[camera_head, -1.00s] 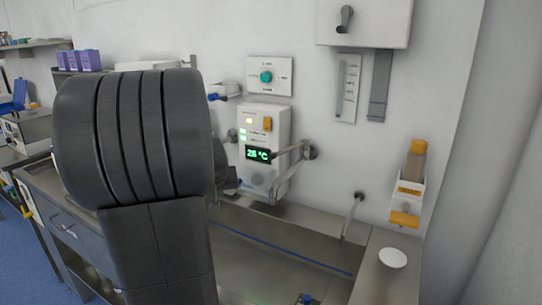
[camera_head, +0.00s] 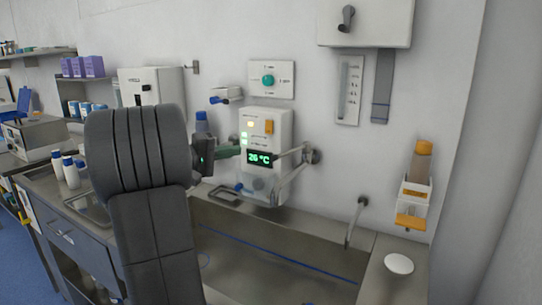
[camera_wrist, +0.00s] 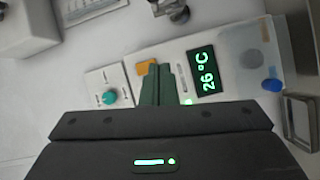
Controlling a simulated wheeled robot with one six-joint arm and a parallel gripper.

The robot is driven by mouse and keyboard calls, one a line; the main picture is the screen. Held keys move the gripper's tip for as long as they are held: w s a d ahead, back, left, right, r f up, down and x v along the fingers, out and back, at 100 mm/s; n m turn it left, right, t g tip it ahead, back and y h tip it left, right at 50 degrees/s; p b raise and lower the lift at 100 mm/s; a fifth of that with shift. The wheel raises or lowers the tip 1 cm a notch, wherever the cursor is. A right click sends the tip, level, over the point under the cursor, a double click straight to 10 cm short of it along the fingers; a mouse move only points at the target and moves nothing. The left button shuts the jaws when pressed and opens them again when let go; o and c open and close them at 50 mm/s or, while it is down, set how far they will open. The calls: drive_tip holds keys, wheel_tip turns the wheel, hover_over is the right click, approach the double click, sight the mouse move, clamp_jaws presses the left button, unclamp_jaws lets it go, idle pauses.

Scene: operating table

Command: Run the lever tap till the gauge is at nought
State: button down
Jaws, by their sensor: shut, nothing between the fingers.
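A wall-mounted metal fitting with long arms, which looks like the lever tap (camera_head: 291,154), juts from the wall at the right of a white control unit (camera_head: 283,121). My gripper (camera_head: 234,152) is shut and empty, just left of the unit's front. In the wrist view its green fingers (camera_wrist: 158,84) are together before the unit.
A steel sink (camera_head: 290,235) lies below, with a thin metal spout (camera_head: 357,215) at its right. A bottle dispenser (camera_head: 418,180) hangs at the right. A green-knobbed wall plate (camera_head: 270,80) is above the unit. Bottles (camera_head: 70,170) stand on the left counter.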

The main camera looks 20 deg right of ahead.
drive_tip(key=s+d+f+p, duration=0.1)
drive_tip(key=d+p, duration=0.1)
drive_tip(key=d, duration=0.9)
drive_tip(key=shift+s+d, duration=0.2)
drive_tip(key=shift+d+f, duration=0.1)
